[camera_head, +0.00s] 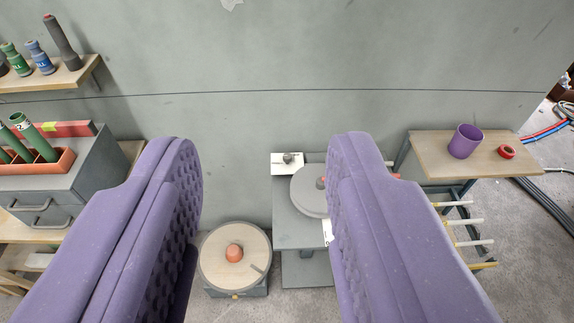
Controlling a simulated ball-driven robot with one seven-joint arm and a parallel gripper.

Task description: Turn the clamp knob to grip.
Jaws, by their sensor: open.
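My gripper (265,145) is open, its two purple padded fingers wide apart with nothing between their pads. Seen between the fingers and beyond them, a small dark knob (287,158) sits on a white plate at the back left of a grey stand (290,236). It looks like the clamp knob, but its marks are too small to read. Beside it on the stand is a round grey disc (310,200) with a dark and reddish centre, partly hidden by the right finger. The fingers appear apart from the knob and the disc.
A round wooden-topped reel (216,262) with an orange hub stands low, left of the stand. At left are a grey drawer cabinet (82,192) and a shelf (70,77) with bottles. At right, a wooden shelf (430,152) holds a purple cup (465,141) and red tape (507,152).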

